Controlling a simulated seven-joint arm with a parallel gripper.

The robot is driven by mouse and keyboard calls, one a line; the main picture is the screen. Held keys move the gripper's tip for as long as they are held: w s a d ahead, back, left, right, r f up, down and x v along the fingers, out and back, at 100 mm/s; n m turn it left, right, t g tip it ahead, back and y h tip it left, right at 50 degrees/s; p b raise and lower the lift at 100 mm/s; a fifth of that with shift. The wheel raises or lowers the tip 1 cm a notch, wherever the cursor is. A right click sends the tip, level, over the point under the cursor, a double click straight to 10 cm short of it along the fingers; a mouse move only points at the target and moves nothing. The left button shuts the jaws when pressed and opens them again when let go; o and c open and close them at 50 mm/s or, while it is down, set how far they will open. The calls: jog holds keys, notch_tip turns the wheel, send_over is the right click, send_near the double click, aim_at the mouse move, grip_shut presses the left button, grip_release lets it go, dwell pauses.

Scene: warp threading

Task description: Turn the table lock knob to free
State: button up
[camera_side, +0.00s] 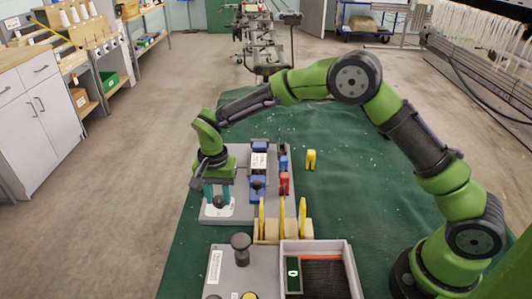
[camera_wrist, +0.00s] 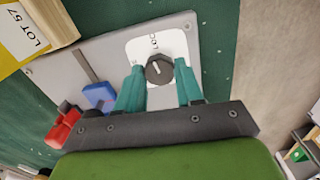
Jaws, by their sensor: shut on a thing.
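The lock knob (camera_wrist: 159,69) is dark and round, with a pale pointer line. It sits on a white label plate (camera_wrist: 146,50) with partly hidden lettering; "LOC" is readable. In the side view the knob (camera_side: 219,202) is low between the teal fingertips. My gripper (camera_side: 217,196) points down over it. In the wrist view my gripper (camera_wrist: 160,77) has one teal finger on each side of the knob and is shut on it. The knob's exact setting is hard to tell.
The knob's grey base (camera_side: 211,215) also carries a blue block (camera_side: 258,183) and a red part (camera_side: 284,183). A wooden rack with upright yellow pieces (camera_side: 282,229) stands in front. A grey tray (camera_side: 349,267) is nearer. Green cloth (camera_side: 350,200) is clear to the right.

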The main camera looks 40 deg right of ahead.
aim_at(219, 199)
jog(key=n, duration=1.2)
jog(key=shift+n, duration=2.2)
jog(key=o, duration=1)
jog(key=shift+o, duration=0.2)
notch_tip(219, 199, up, 17)
